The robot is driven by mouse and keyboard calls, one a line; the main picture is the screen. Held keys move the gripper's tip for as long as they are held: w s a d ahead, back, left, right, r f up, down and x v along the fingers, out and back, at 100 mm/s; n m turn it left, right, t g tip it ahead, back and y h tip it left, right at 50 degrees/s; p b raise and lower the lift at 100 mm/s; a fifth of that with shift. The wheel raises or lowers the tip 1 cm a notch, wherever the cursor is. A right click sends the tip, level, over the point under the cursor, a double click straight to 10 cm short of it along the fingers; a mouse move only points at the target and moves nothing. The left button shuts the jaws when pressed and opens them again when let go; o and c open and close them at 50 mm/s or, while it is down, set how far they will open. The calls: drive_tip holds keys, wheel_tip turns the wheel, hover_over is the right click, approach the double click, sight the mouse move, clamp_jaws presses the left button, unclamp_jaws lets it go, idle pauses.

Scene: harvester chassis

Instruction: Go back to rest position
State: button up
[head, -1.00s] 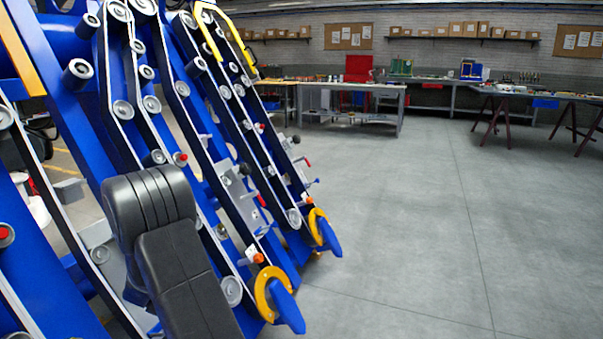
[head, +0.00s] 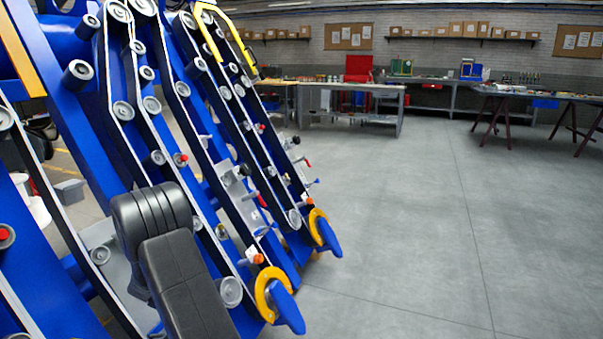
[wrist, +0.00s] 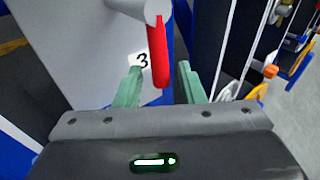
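My gripper (wrist: 160,84) shows in the wrist view with its two green fingers apart. A red lever handle (wrist: 159,50) hangs from a grey cylindrical fitting (wrist: 140,8) and appears between or just beyond the fingers; I cannot tell its exact depth. No grip on it shows. A label with the number 3 (wrist: 141,61) is on the pale panel behind the left finger. In the head view my black arm links stand in front of the blue harvester chassis (head: 60,120), and my gripper is hidden.
The chassis carries several rollers, belts and yellow rings (head: 273,292) at its lower ends. Open grey floor (head: 420,220) lies to the right. A workbench (head: 350,88) and trestle tables stand at the back.

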drive_tip(key=shift+x, duration=0.85)
drive_tip(key=shift+w+f+b, duration=0.15)
drive_tip(key=shift+f+b, duration=0.15)
drive_tip(key=shift+b, duration=0.15)
drive_tip(key=shift+w+d+r+n+t+y+b, duration=0.15)
drive_tip(key=shift+w+n+t+y+b, duration=0.15)
drive_tip(key=shift+n+b, duration=0.5)
drive_tip(key=shift+w+d+r+b, duration=0.1)
drive_tip(key=shift+r+b, duration=0.05)
drive_tip(key=shift+b, duration=0.15)
drive_tip(key=shift+r, duration=0.15)
